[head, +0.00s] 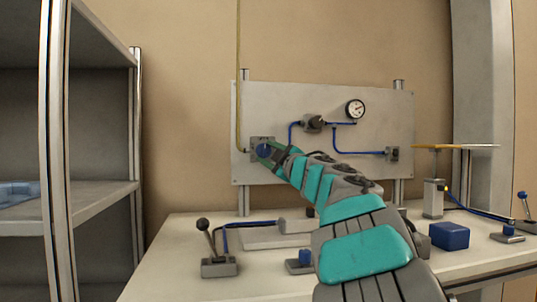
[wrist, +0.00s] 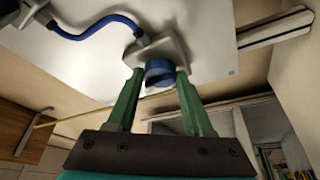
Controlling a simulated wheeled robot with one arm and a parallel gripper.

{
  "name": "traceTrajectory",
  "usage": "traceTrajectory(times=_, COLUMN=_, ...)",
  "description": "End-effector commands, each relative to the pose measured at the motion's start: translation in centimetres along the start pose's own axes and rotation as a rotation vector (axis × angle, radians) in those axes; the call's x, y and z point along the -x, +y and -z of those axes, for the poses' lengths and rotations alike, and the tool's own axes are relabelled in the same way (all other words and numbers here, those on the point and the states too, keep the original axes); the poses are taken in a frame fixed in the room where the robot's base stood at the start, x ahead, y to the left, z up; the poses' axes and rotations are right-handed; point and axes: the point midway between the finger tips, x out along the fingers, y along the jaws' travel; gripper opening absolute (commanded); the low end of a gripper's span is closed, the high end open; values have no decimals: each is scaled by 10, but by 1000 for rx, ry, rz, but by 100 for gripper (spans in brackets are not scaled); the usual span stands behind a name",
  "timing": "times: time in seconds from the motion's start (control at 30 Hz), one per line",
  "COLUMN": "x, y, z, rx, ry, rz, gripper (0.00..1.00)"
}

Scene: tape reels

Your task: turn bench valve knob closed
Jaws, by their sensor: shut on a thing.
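The blue valve knob (head: 264,150) sits on a grey plate (head: 256,142) at the left of the upright panel. In the wrist view the knob (wrist: 159,71) is between the two green fingers of my gripper (wrist: 160,80), with its grey mount behind it. In the head view my gripper (head: 267,152) reaches the panel from the lower right and partly covers the knob. It is shut on the knob. I cannot tell the knob's turn angle, as no mark on it shows.
The light grey panel (head: 350,95) carries a round gauge (head: 355,109), blue hoses and other fittings. On the bench (head: 175,245) stand a lever box (head: 218,267), a blue block (head: 449,235) and a post with a flat top (head: 434,198). Metal shelving (head: 105,200) stands at the left.

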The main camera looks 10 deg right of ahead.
Motion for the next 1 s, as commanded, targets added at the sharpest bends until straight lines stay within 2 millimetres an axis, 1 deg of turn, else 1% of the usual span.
traceTrajectory(times=0.17, x=0, y=1, z=0, rx=24, ry=0, rz=12, gripper=0)
traceTrajectory(times=0.37, x=-1, y=5, z=1, rx=111, ry=-2, rz=48, gripper=0)
traceTrajectory(times=0.57, x=-1, y=7, z=1, rx=261, ry=-2, rz=110, gripper=0)
traceTrajectory(times=1.0, x=-1, y=7, z=1, rx=650, ry=1, rz=270, gripper=0)
